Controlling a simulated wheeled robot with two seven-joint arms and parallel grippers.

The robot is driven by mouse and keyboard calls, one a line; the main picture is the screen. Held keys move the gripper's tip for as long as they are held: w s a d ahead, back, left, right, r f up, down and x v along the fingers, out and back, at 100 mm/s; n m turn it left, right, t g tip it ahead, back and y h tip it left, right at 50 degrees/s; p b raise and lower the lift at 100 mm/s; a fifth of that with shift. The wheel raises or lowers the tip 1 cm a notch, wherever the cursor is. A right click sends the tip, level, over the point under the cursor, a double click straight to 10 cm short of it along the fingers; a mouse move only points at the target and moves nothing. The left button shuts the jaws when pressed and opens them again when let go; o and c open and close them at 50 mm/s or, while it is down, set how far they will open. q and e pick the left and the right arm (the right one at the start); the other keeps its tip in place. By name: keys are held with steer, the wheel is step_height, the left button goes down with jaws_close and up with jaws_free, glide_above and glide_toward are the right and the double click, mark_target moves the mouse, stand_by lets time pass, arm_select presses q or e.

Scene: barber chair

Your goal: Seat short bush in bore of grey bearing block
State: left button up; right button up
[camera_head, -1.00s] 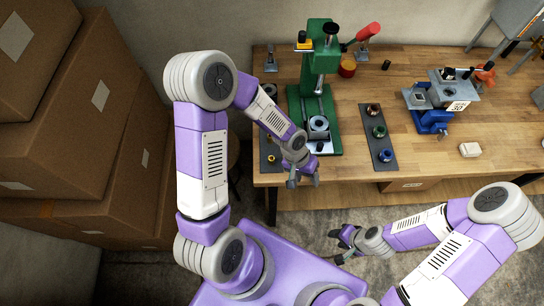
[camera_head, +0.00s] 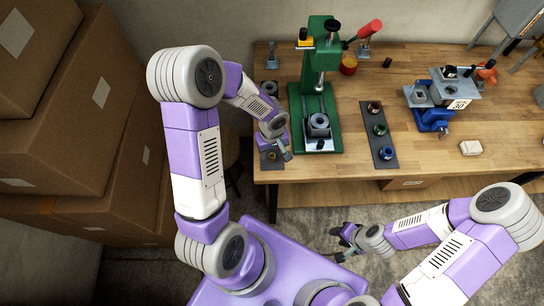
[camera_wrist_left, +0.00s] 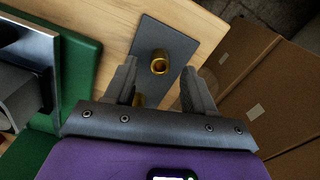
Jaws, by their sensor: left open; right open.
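Two brass bushes lie on a dark mat (camera_wrist_left: 178,40) at the bench's left front. One bush (camera_wrist_left: 158,64) shows its bore between and beyond my left fingers; the other (camera_wrist_left: 139,100) is partly hidden by my gripper. I cannot tell which is the short one. My left gripper (camera_head: 287,153) is open and empty, above the mat. The grey bearing block (camera_head: 318,122) sits on the base of the green press, right of my left gripper; its grey round body shows at the wrist view's left edge (camera_wrist_left: 22,98). My right gripper (camera_head: 338,244) is open and empty, off the bench's front.
The green press (camera_head: 322,60) stands close to my left arm. A dark strip (camera_head: 385,163) with several coloured rings lies right of it. A blue vise (camera_head: 431,121) and a white block (camera_head: 470,148) are further right. Cardboard boxes (camera_head: 70,120) stack at the left.

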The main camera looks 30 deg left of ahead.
arm_select(q)
step_height(320, 180, down, 2)
jaws_close()
stand_by(0.4)
